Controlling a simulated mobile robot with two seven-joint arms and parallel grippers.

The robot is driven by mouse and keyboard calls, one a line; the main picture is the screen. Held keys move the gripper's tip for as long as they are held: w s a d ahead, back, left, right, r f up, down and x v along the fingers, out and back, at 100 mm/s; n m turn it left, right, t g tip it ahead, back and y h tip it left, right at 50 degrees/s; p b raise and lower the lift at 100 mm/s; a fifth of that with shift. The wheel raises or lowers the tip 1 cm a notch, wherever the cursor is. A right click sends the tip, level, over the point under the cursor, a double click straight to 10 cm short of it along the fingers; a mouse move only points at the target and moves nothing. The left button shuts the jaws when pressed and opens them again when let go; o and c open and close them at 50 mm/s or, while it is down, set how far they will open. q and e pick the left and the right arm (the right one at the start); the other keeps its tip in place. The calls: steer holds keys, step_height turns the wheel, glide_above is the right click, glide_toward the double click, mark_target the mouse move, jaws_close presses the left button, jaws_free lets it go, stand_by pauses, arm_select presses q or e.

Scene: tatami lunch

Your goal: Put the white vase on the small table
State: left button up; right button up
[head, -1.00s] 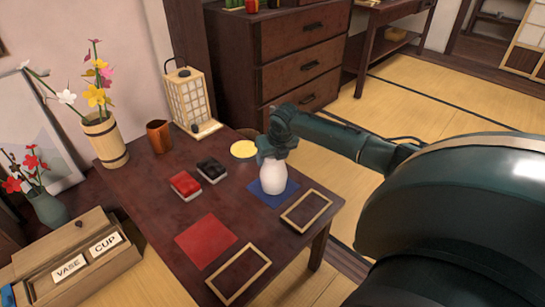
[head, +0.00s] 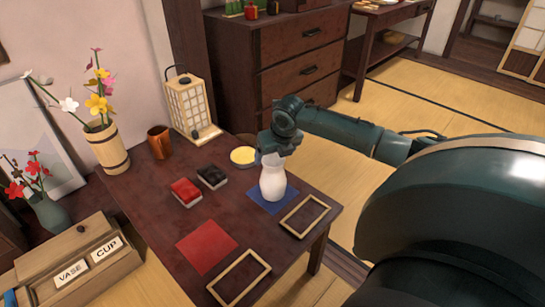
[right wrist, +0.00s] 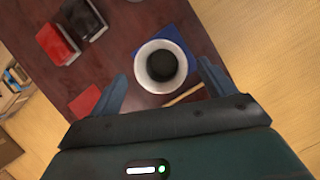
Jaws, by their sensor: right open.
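The white vase (head: 272,184) stands upright on a blue square mat (head: 286,202) on the small dark table (head: 150,205). In the right wrist view I look down into the dark mouth of the vase (right wrist: 160,66), with the blue mat (right wrist: 180,34) under it. My right gripper (head: 274,157) is just above the vase in the head view. In the right wrist view the open fingers of my right gripper (right wrist: 162,72) show on either side of the vase, with gaps between. My left gripper is not in view.
A red mat (head: 206,247) and two frames lie nearer. A labelled crate (head: 80,262) is at lower left.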

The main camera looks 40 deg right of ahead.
steer(key=d+p+v, duration=0.1)
steer(key=v, duration=0.5)
steer(key=s+a+f+m+t+y, duration=0.1)
steer(key=s+a+f+m+y, duration=0.2)
steer(key=a, duration=0.5)
steer(key=s+a+f+m+t, duration=0.1)
steer(key=s+a+f+m, duration=0.2)
steer(key=a, duration=0.5)
steer(key=s+a+f+m+y, duration=0.2)
steer(key=a+f, duration=0.3)
steer(key=a, duration=0.3)
steer(key=s+a+r+m+t+y, duration=0.35)
steer(key=s+a+m, duration=0.25)
steer(key=a+m, duration=0.3)
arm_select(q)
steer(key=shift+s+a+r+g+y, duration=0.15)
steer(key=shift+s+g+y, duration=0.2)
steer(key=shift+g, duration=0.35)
arm_select(e)
steer(key=s+r+m+t+h, duration=0.2)
steer(key=r+m, duration=0.4)
steer(key=m, duration=0.4)
steer(key=s+t, duration=0.1)
steer(key=s, duration=0.1)
steer(key=shift+s+d+r+m, duration=0.15)
steer(key=shift+s+r+m, duration=0.05)
steer(key=shift+s+m, duration=0.1)
steer(key=shift+r, duration=0.1)
